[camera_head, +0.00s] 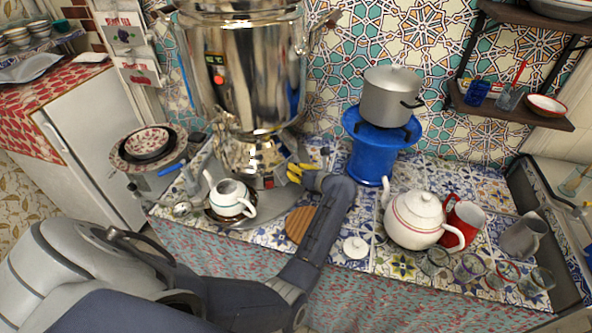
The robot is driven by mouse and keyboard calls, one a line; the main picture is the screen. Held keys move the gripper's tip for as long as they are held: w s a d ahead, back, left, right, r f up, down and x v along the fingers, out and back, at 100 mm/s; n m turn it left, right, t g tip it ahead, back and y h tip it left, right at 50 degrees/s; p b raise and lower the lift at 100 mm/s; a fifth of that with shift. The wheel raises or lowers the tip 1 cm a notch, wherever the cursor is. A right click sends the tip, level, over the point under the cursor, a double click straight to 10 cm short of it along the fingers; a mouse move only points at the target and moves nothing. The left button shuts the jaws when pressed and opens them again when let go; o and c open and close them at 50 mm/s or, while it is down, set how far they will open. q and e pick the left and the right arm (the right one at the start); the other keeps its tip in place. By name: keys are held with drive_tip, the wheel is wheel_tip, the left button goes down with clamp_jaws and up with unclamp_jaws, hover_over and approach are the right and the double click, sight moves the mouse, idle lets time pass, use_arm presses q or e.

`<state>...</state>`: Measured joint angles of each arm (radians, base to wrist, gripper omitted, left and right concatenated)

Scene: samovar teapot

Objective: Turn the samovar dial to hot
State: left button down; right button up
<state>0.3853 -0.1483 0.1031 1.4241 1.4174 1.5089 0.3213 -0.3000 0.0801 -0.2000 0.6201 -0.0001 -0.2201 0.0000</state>
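The samovar (262,65) is a large, shiny metal urn on a narrower foot at the back of the tiled counter. A small dark panel (216,68) with a red-orange spot is on its front. The dial is too small to make out clearly, either on this panel or near the foot. My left gripper (293,173) has yellow fingertips pointing left, just right of the samovar's foot. Its fingers look close together, and I cannot tell how far apart they are or whether they touch the samovar. My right gripper is not in view.
A white teapot with a cup-like body (231,196) stands in front of the samovar. A grey pot (390,95) sits on a blue stand (372,160) to the right. A larger white teapot (415,218), a red jug (463,222) and several glasses crowd the right side.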

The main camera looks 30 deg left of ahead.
sight(296, 165)
use_arm(q)
drive_tip(key=c, duration=1.4)
unclamp_jaws()
drive_tip(key=shift+r, duration=0.1)
drive_tip(key=shift+c, duration=0.2)
wheel_tip(296, 165, up, 10)
drive_tip(key=shift+o, duration=0.2)
